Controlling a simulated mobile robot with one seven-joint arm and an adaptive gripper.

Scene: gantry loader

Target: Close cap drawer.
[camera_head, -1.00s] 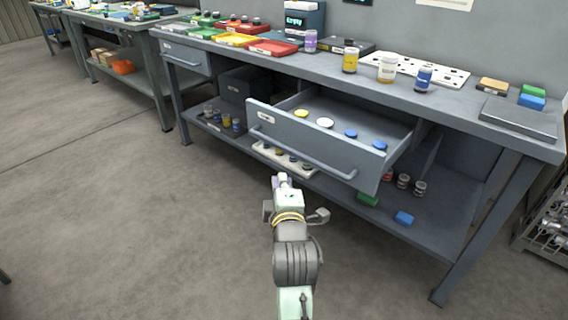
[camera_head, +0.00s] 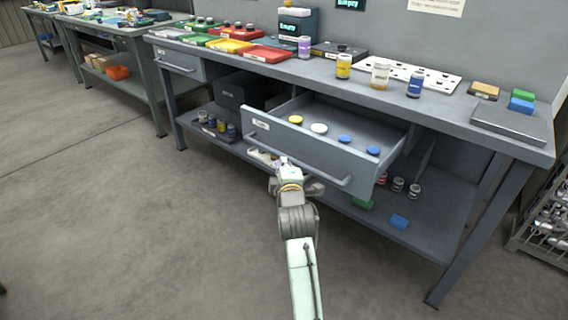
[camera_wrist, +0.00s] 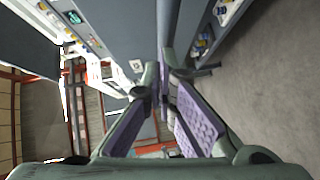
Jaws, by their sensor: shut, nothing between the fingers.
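The cap drawer (camera_head: 325,154) is pulled out below the bench top, with a grey front and a long bar handle (camera_head: 325,179). Inside lie a yellow cap (camera_head: 295,119), a white cap (camera_head: 318,128) and two blue caps (camera_head: 373,150). My gripper (camera_head: 284,162) is in front of the drawer face, near the handle; I cannot tell whether it touches. The wrist view shows its purple-padded fingers (camera_wrist: 160,112), shut with nothing held, and a grey bar (camera_wrist: 168,30) just beyond them.
The bench top (camera_head: 445,107) holds jars, coloured trays and a white perforated plate (camera_head: 405,75). A wire rack (camera_head: 545,220) stands at the right. The floor at left is clear.

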